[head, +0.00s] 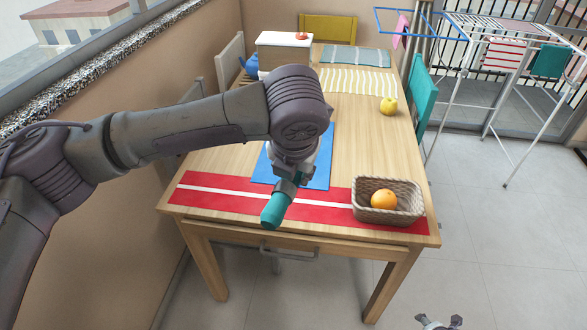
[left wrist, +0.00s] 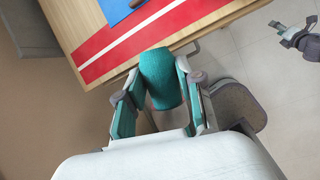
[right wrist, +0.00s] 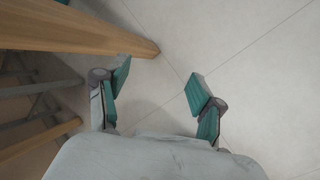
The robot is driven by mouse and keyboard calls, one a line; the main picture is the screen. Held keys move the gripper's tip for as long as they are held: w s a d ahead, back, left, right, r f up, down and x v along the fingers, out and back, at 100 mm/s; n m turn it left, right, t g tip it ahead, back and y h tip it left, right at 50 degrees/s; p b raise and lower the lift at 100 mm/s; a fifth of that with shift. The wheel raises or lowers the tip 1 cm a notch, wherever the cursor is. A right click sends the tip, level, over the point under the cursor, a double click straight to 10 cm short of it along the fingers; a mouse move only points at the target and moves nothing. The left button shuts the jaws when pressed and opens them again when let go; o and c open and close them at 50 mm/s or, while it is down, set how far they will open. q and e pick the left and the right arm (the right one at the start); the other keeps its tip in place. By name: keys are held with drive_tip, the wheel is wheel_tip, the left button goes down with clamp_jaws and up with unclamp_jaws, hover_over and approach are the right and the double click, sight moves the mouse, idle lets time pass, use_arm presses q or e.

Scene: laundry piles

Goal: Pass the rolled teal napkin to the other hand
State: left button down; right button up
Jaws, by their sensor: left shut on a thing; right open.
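The rolled teal napkin (head: 276,209) is held in my left gripper (head: 288,186), above the red runner near the table's front edge. In the left wrist view the napkin (left wrist: 160,78) sits between the teal finger pads of my left gripper (left wrist: 155,95), its rolled end sticking out. My right gripper (head: 440,323) shows at the bottom edge of the head view, low in front of the table and apart from the napkin. In the right wrist view my right gripper (right wrist: 157,82) is open and empty over the floor.
A wicker basket (head: 372,213) with an orange (head: 384,199) stands on the red runner (head: 224,196) at the table's front right. A blue mat (head: 318,175) lies behind. A yellow apple (head: 388,106) is further back. A drying rack (head: 470,60) stands right. The floor in front is clear.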

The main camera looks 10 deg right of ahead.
drive_tip(key=s+a+f+m+g+y, duration=0.1)
drive_tip(key=s+a+f+m, duration=0.3)
drive_tip(key=s+a+m, duration=0.5)
drive_tip(key=s+a+f+m+g, duration=0.3)
drive_tip(key=s+a+f+m, duration=0.2)
drive_tip(key=s+a+m, duration=0.4)
drive_tip(key=s+a, duration=0.4)
drive_tip(key=s, duration=0.3)
drive_tip(key=shift+s+m+g+y, duration=0.3)
drive_tip(key=shift+s+y, duration=0.1)
